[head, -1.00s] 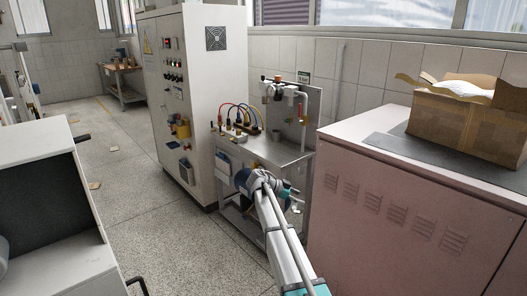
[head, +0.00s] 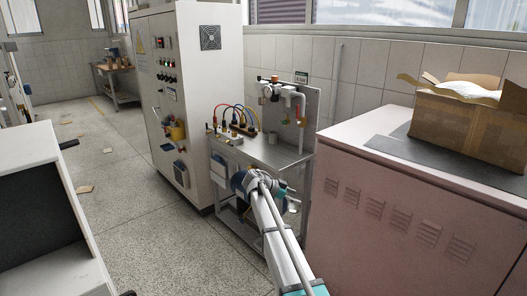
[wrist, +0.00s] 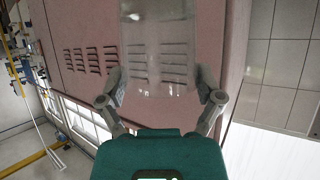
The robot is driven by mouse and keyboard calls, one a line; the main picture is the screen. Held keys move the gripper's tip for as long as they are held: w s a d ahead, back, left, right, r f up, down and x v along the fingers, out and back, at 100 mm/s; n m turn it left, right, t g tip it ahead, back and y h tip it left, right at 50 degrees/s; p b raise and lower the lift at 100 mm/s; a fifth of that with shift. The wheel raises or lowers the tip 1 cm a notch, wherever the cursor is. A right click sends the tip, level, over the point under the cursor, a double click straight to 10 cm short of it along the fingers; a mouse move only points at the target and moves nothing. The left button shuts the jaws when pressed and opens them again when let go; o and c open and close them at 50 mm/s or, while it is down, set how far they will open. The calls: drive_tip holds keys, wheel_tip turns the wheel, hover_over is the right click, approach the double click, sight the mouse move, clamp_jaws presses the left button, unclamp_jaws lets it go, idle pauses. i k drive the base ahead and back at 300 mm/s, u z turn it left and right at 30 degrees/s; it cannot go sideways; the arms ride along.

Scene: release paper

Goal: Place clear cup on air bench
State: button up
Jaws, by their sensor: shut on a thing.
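The clear cup (wrist: 158,45) is in my gripper in the wrist view, see-through, with the pink cabinet's vents showing through it. My gripper (wrist: 160,92) is shut on it, with one finger on each side. In the head view my arm reaches forward to the front of the metal air bench (head: 282,154), and the cup cannot be made out there. The bench has a flat steel top, a back panel with pipes and a valve, and coloured hoses at its left. Part of its lower front is hidden by my arm.
A pink cabinet (head: 400,215) stands close on the right, with a cardboard box (head: 465,130) on its dark mat. A tall control cabinet (head: 195,95) stands left of the bench. A white desk (head: 30,148) is at the left. Open floor (head: 135,210) lies between them.

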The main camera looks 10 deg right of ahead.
sight(259, 152)
drive_tip(key=i, duration=0.85)
drive_tip(key=u, duration=0.05)
